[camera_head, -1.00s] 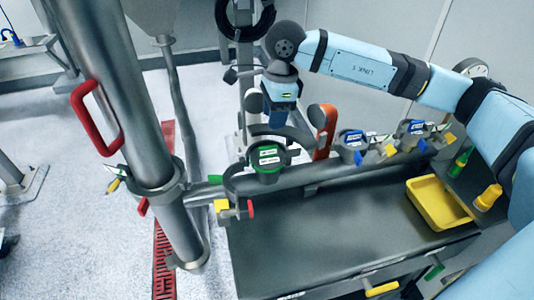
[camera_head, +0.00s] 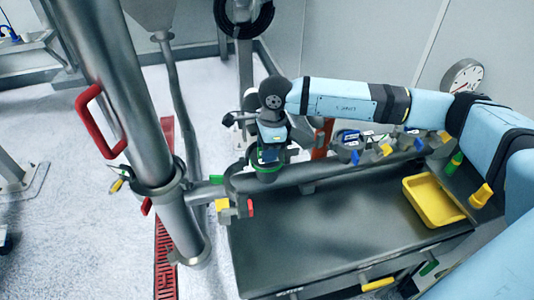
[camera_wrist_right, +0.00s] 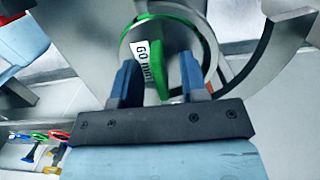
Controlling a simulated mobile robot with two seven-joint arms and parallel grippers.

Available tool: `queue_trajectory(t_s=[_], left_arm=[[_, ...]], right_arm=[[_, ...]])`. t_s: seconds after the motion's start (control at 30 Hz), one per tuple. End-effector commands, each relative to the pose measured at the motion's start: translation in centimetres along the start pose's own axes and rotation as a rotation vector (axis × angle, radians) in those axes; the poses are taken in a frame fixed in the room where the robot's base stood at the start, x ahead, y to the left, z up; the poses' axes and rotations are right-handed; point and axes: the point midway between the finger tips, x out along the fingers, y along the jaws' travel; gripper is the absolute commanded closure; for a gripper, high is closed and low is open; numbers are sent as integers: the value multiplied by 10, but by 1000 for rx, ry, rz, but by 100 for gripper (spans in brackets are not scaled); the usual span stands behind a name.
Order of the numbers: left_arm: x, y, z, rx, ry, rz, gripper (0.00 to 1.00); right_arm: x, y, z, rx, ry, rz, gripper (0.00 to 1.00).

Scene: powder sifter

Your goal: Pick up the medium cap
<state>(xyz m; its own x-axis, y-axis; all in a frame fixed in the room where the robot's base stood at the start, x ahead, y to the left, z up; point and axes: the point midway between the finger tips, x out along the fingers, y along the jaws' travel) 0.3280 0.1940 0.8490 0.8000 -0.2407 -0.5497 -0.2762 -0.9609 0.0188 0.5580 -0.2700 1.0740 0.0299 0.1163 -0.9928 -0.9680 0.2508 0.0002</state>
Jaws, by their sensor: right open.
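A grey cap with a green rim (camera_head: 254,159) sits at the left end of the bench's raised back ledge. It carries a white label that seems to read "60 mm" and a green grip tab (camera_wrist_right: 160,77) in the right wrist view. My right gripper (camera_head: 270,150) is over this cap, pointing down, and hides much of it. In the wrist view its open fingers (camera_wrist_right: 158,80) stand on either side of the green tab. Two blue-labelled caps (camera_head: 350,138) (camera_head: 411,132) sit further right. I cannot tell which cap is the medium one by size. My left gripper is out of view.
A steel column (camera_head: 110,90) with a red handle (camera_head: 100,122) stands left of the bench. An orange-red upright part (camera_head: 321,140) is close right of my gripper. A yellow tray (camera_head: 432,202) lies at the right; the dark bench top (camera_head: 335,232) is clear.

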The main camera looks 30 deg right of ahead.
Motion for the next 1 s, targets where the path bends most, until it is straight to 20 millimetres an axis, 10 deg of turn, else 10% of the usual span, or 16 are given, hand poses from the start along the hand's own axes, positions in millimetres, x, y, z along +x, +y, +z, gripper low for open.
queue_trajectory(t_s=[0.23, 0.67, 1.0], left_arm=[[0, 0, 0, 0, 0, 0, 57], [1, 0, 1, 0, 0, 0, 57], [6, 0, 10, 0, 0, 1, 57]], right_arm=[[0, 0, 0, 0, 0, 0, 100], [-5, -1, 1, 0, -1, -2, 100], [-57, -1, 7, -1, -3, -7, 100]])
